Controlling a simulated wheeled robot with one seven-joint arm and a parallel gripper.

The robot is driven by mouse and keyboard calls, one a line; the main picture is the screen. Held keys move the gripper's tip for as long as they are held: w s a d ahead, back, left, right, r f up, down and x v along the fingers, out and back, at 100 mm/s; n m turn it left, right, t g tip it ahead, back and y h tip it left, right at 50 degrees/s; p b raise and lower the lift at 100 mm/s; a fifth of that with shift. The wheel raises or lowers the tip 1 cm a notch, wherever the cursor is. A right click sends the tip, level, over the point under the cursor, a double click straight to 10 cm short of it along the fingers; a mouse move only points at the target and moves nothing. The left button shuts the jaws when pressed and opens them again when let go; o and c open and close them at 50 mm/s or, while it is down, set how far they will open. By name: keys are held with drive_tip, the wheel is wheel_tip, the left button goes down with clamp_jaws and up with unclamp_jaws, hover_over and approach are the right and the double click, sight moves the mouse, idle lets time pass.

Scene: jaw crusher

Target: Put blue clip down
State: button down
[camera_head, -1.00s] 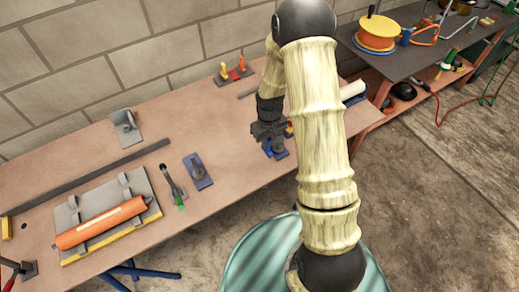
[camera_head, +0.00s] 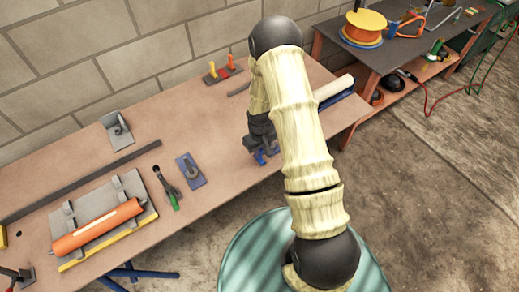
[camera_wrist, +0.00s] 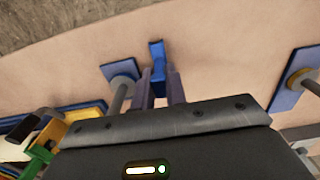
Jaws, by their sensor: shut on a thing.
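The blue clip (camera_wrist: 157,60) shows in the wrist view between the fingertips of my gripper (camera_wrist: 158,85). My gripper is shut on it. Pinkish tabletop (camera_wrist: 210,45) lies behind the clip in that view; whether the clip touches it is unclear. In the head view my gripper (camera_head: 259,140) is low over the right part of the workbench (camera_head: 225,120), with blue parts just below it. My arm hides much of that spot, and I cannot tell there which blue part is the clip.
A blue plate with a round knob (camera_wrist: 120,72) lies close left of the fingers; another (camera_wrist: 297,75) lies to the right. Bare tabletop is left of my gripper.

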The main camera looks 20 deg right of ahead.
drive_tip(key=shift+f, duration=0.15)
drive_tip(key=c, duration=1.4)
unclamp_jaws()
drive_tip(key=shift+c, duration=0.2)
wheel_tip(320, 180, up, 11)
drive_tip(key=shift+r+b, duration=0.15)
drive_tip(key=shift+b, duration=0.95)
drive_tip(key=shift+r, duration=0.55)
